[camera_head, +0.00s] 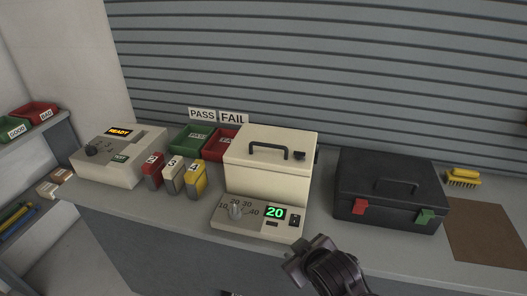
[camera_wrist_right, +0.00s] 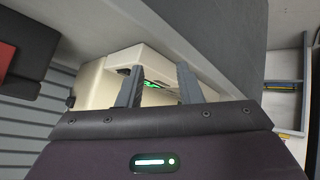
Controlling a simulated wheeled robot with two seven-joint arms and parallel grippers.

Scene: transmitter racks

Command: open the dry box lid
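A cream box (camera_head: 268,178) with a dark handle on its closed lid (camera_head: 271,150) stands at the middle of the bench. A sloped panel (camera_head: 256,219) at its front has a knob and a green display reading 20. A black case (camera_head: 388,192), also closed, with a handle and red and green latches, stands to its right. No readable label says which is the dry box. My right gripper (camera_head: 300,262) is in front of the cream box's panel, apart from it. In the right wrist view, my right gripper (camera_wrist_right: 159,92) is open and empty, with the cream box behind its fingers.
Left of the cream box stand numbered blocks (camera_head: 174,175), a READY unit (camera_head: 119,156), and green (camera_head: 191,140) and red (camera_head: 217,146) bins under PASS and FAIL signs. A yellow brush (camera_head: 462,178) and brown mat (camera_head: 486,232) lie at the right. A slatted wall closes the back.

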